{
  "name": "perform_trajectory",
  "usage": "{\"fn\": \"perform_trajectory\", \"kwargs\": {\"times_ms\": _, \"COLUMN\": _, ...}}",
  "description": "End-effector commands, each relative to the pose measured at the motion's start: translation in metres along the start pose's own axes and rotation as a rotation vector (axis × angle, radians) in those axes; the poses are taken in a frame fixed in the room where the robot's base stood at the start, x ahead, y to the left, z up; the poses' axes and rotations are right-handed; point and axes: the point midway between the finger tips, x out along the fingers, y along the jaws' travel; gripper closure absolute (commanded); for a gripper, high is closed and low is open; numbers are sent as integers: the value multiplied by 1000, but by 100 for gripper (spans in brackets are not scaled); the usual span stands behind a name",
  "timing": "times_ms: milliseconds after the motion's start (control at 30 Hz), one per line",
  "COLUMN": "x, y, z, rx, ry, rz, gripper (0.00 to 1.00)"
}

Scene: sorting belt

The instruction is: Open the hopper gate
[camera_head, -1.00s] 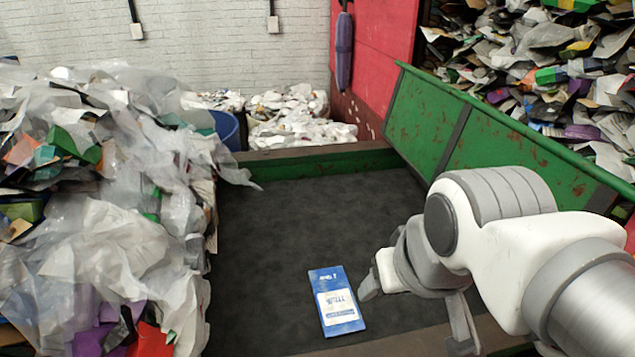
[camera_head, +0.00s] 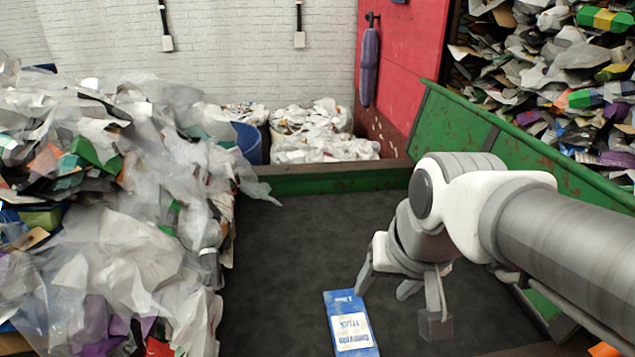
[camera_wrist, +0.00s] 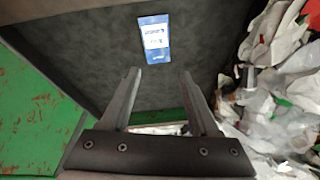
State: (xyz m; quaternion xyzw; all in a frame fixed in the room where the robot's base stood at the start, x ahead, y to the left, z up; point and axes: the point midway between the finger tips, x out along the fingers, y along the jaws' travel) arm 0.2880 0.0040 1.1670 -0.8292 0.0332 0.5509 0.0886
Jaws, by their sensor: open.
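No part is plainly marked as the hopper gate; I cannot tell which it is. A scratched green panel (camera_head: 520,148) slopes along the right side of the dark belt (camera_head: 300,235), with the waste heap behind it. My gripper (camera_head: 384,291) is open and empty above the belt, left of that panel and close to a blue-and-white packet (camera_head: 350,325) lying on the belt. In the wrist view my gripper (camera_wrist: 161,75) has its two fingers spread with nothing between them. The packet (camera_wrist: 154,40) shows beyond the fingertips, apart from them.
A heap of plastic film and paper (camera_head: 120,215) borders the belt on the left. A low green wall (camera_head: 335,180) closes the far end. A purple object (camera_head: 370,67) hangs on the red wall (camera_head: 412,55).

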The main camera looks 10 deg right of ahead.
Motion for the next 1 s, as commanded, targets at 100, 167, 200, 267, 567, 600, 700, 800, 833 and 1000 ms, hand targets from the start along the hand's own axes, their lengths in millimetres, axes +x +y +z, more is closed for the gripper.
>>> {"fn": "perform_trajectory", "kwargs": {"times_ms": 100, "x": 1, "y": 0, "z": -1, "rx": 7, "ry": -3, "rz": -1, "gripper": 38}}
{"fn": "perform_trajectory", "kwargs": {"times_ms": 167, "x": 1, "y": 0, "z": -1, "rx": 8, "ry": -3, "rz": -1, "gripper": 38}}
{"fn": "perform_trajectory", "kwargs": {"times_ms": 200, "x": 1, "y": 0, "z": -1, "rx": 8, "ry": -3, "rz": -1, "gripper": 38}}
{"fn": "perform_trajectory", "kwargs": {"times_ms": 267, "x": 1, "y": 0, "z": -1, "rx": 7, "ry": -3, "rz": -1, "gripper": 38}}
{"fn": "perform_trajectory", "kwargs": {"times_ms": 567, "x": -13, "y": 3, "z": 12, "rx": -69, "ry": 43, "rz": 8, "gripper": 38}}
{"fn": "perform_trajectory", "kwargs": {"times_ms": 600, "x": -17, "y": 4, "z": 16, "rx": -94, "ry": 55, "rz": 12, "gripper": 38}}
{"fn": "perform_trajectory", "kwargs": {"times_ms": 700, "x": -23, "y": 7, "z": 26, "rx": -145, "ry": 78, "rz": 24, "gripper": 47}}
{"fn": "perform_trajectory", "kwargs": {"times_ms": 800, "x": -26, "y": 8, "z": 31, "rx": -177, "ry": 92, "rz": 32, "gripper": 50}}
{"fn": "perform_trajectory", "kwargs": {"times_ms": 833, "x": -27, "y": 9, "z": 32, "rx": -182, "ry": 93, "rz": 34, "gripper": 50}}
{"fn": "perform_trajectory", "kwargs": {"times_ms": 1000, "x": -27, "y": 9, "z": 33, "rx": -188, "ry": 93, "rz": 35, "gripper": 50}}
